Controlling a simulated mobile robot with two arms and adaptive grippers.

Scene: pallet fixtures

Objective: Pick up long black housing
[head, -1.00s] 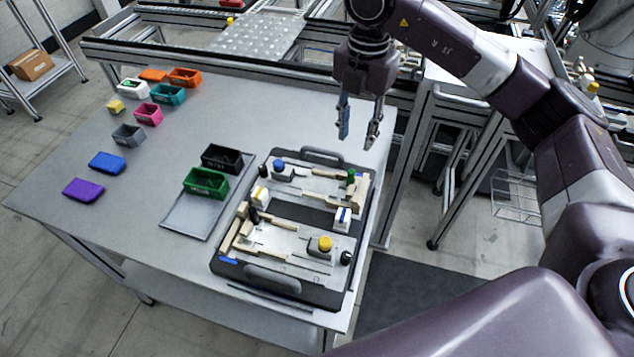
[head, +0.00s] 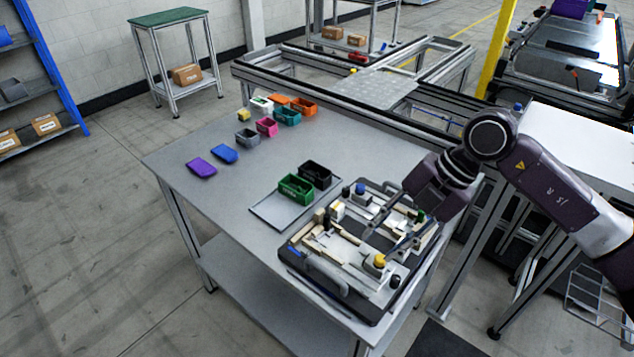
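A black open-topped housing (head: 316,174) sits on a grey tray (head: 274,213) on the table, right behind a green open-topped housing (head: 296,189). My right gripper (head: 380,244) reaches in from the right, fingers pointing down-left over the fixture pallet (head: 320,276). Its fingertips are apart with nothing seen between them. It is to the right of and nearer than the black housing, not touching it. Whether the fingertips touch anything on the pallet cannot be told. My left gripper is not in view.
The pallet holds several beige blocks, a yellow knob (head: 380,260) and other small parts. Purple (head: 201,168), blue (head: 225,154), grey, pink, teal and orange pieces stand at the table's back left. The left front of the table is clear.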

